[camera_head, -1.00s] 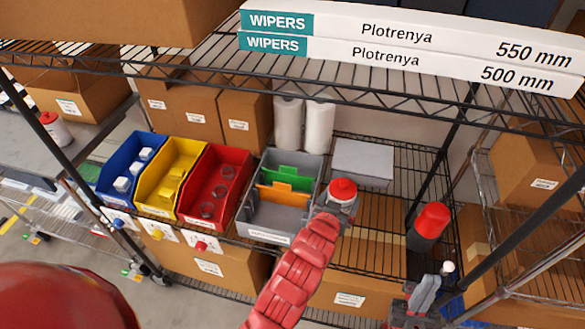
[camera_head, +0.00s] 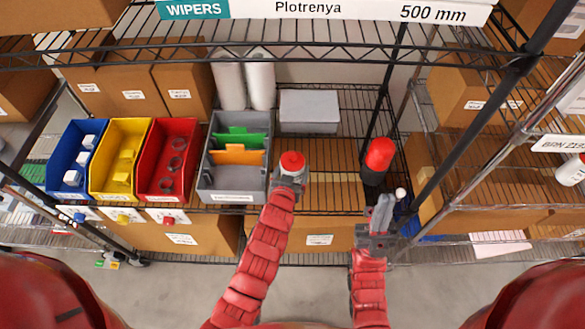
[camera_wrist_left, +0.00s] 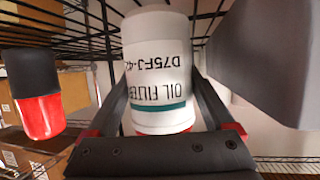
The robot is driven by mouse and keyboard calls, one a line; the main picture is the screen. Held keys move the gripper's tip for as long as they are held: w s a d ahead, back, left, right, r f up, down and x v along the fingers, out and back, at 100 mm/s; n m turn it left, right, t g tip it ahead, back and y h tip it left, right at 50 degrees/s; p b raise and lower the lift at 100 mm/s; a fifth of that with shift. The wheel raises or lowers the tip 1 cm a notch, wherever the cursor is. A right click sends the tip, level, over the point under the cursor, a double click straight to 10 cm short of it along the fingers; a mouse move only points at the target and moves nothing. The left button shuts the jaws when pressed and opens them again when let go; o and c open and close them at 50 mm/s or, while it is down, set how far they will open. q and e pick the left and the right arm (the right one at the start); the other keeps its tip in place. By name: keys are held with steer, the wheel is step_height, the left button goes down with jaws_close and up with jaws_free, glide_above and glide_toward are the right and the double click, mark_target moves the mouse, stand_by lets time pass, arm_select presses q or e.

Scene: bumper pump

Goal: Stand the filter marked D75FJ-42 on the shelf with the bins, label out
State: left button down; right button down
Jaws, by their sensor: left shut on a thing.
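The filter marked D75FJ-42 (camera_wrist_left: 158,72) is a white can with a teal band, and its label faces the left wrist camera, upside down in that view. In the head view its red top (camera_head: 291,161) shows right of the grey bin. My left gripper (camera_head: 290,180) is shut around it; whether it touches the shelf I cannot tell. The shelf with the bins (camera_head: 335,205) is black wire, with blue, yellow, red and grey bins in a row. My right gripper (camera_head: 383,214) is at the shelf's front right; its jaw gap is unclear.
A pale grey box (camera_head: 309,110) and white rolls (camera_head: 229,82) stand behind. Bare wire shelf lies between filter and bottle. A black upright (camera_head: 455,155) stands at right.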

arm_select(q)
jaws_free()
steer(key=shift+f, duration=0.1)
steer(key=shift+s, duration=0.1)
